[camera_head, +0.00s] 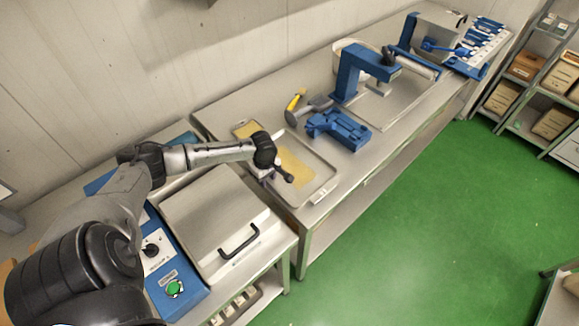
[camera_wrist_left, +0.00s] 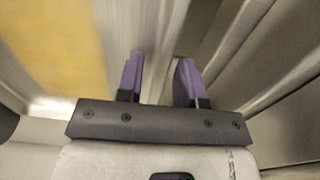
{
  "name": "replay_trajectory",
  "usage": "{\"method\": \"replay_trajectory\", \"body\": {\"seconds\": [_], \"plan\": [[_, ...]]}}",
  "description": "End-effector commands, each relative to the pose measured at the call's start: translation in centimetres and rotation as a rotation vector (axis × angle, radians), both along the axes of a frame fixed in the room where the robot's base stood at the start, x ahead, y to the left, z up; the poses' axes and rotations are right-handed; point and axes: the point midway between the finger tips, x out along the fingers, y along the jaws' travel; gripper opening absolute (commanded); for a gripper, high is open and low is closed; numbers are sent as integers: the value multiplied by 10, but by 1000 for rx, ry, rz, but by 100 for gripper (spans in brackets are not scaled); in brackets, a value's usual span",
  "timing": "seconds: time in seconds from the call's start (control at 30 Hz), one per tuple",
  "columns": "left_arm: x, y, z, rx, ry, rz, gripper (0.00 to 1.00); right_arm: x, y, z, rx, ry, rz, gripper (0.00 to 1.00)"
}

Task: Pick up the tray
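The tray (camera_head: 322,174) is a shallow metal pan on the steel table, with a yellow sheet (camera_head: 296,168) lying in it. My left gripper (camera_head: 268,180) is over the tray's near left side, and the arm hides part of that side. In the left wrist view, its two purple fingers (camera_wrist_left: 158,80) are apart. A pale metal strip, apparently the tray's edge (camera_wrist_left: 145,35), shows beyond and between the fingers, with the yellow sheet (camera_wrist_left: 55,45) to the left. I cannot tell whether the fingers touch the tray. My right gripper is not in view.
A steel lidded machine (camera_head: 215,220) with a black handle stands close in front of the tray. A blue device (camera_head: 338,130) and a yellow-handled tool (camera_head: 295,103) lie just behind it. A blue press (camera_head: 360,75) stands farther right. The green floor is clear.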

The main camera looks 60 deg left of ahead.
Motion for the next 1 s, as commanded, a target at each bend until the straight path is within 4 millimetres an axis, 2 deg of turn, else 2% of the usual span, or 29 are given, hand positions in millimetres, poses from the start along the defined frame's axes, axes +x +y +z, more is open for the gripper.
{"method": "replay_trajectory", "body": {"seconds": [0.27, 0.6, 1.0], "plan": [[1, 0, -4, 1, -2, -1, 33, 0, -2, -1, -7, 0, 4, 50], [0, 0, -4, 1, -2, -1, 1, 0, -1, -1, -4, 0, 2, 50], [0, 0, -4, 1, -2, -1, 0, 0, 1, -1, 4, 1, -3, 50]]}}
